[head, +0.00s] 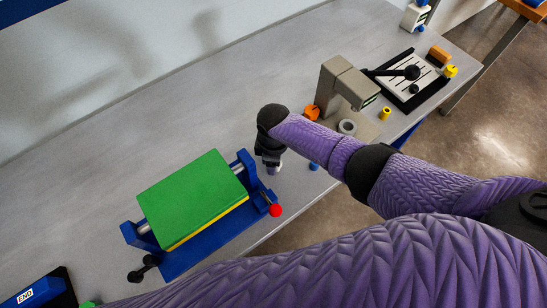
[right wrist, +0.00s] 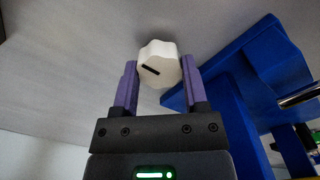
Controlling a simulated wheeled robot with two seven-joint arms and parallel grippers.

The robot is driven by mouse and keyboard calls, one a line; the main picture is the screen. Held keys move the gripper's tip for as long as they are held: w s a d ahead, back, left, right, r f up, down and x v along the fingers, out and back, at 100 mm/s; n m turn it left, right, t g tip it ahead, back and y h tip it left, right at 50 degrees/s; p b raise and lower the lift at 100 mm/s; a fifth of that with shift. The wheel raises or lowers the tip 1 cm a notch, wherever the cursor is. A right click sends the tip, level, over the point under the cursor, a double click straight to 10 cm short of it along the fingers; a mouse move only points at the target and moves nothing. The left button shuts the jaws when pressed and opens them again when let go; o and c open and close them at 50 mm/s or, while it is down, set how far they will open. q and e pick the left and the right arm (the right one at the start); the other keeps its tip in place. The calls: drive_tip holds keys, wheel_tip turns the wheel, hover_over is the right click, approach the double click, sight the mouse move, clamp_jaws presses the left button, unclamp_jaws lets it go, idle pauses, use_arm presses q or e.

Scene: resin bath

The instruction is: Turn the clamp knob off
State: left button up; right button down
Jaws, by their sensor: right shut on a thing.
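The clamp knob (right wrist: 157,58) is a white lobed knob with a black slot-like mark that slants in the right wrist view. My right gripper (right wrist: 160,72) has one purple finger on each side of it and is shut on it. In the head view my right gripper (head: 272,162) points down beside the right end of a blue frame (head: 190,253), and only a pale bit of the knob (head: 276,169) shows under it. The blue frame carries a green block (head: 190,198) on a yellow layer. My left gripper is not in view.
A red ball-ended lever (head: 275,210) is close to my right gripper. A small blue piece (head: 314,166), a grey ring (head: 347,127) and an orange piece (head: 312,112) lie nearby. A grey stand (head: 345,82) is farther back. The table behind the frame is clear.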

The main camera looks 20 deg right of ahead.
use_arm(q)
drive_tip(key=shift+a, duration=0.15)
use_arm(e)
drive_tip(key=shift+c, duration=0.5)
unclamp_jaws()
drive_tip(key=shift+r, duration=0.15)
wheel_tip(320, 180, up, 9)
drive_tip(key=p, duration=0.4)
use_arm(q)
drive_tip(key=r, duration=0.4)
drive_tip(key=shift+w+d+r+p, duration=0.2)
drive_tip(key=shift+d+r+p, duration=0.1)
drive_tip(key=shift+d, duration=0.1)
use_arm(e)
drive_tip(key=shift+r, duration=0.3)
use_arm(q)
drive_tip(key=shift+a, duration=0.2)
